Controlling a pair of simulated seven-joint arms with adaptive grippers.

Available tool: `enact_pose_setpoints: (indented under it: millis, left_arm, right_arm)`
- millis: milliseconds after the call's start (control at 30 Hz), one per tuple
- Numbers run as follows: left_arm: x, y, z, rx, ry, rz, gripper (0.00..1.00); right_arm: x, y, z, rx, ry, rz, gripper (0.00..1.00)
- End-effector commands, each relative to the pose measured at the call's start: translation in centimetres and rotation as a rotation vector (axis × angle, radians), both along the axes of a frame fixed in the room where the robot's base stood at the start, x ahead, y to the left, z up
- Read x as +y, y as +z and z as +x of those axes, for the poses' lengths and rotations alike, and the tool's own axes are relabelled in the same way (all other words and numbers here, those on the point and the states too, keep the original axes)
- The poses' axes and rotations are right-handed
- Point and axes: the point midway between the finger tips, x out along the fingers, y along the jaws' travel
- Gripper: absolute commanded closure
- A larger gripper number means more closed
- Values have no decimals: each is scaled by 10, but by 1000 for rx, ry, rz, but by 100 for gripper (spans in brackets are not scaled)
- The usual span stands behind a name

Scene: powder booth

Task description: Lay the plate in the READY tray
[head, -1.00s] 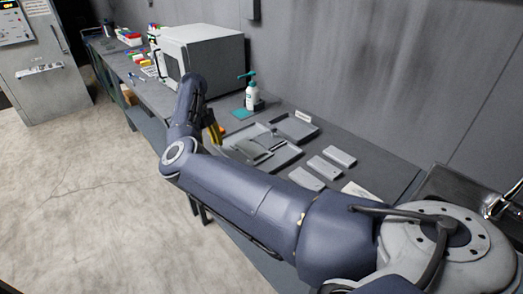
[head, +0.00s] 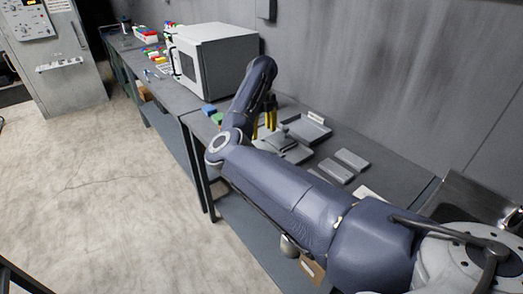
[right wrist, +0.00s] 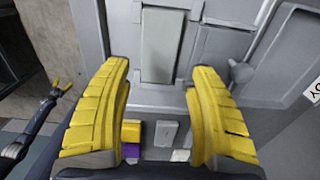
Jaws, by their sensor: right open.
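My right gripper (head: 264,124) is above the front tray (head: 298,155) on the bench, with its yellow fingers pointing down. In the right wrist view the right gripper (right wrist: 162,108) is open and empty. A flat grey-green plate (right wrist: 162,45) lies in the front tray beyond the fingertips, lined up with the gap. The READY tray (head: 312,128) is at the back by the wall, with a white label; in the right wrist view it is at the right (right wrist: 292,45), looking empty. A small yellow-tipped gripper (right wrist: 55,95), seemingly my left, shows far left there; its opening is unclear.
Two grey blocks (head: 352,159) (head: 335,171) lie on the bench right of the trays. A dark knobbed piece (right wrist: 240,72) stands between the trays. A white box-shaped oven (head: 215,62) and small coloured blocks (head: 209,109) are to the left. The wall is close behind.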

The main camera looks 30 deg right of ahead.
Motion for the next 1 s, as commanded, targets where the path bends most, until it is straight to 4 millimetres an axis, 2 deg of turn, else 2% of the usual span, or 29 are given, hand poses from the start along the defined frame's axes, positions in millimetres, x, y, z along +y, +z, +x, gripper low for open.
enact_pose_setpoints:
  millis: [133, 467, 800, 1000]
  left_arm:
    - [0, 0, 1, -1, 0, 0, 27]
    - [0, 0, 4, -5, 0, -1, 27]
    - [0, 0, 4, -5, 0, -1, 27]
    - [0, 0, 4, -5, 0, -1, 27]
  right_arm:
    - [-1, -19, -1, 2, 0, -2, 40]
    - [0, -36, 0, 2, 0, -1, 40]
    - [1, -74, 0, 2, 2, -2, 40]
    - [2, -83, 0, 0, 0, 0, 40]
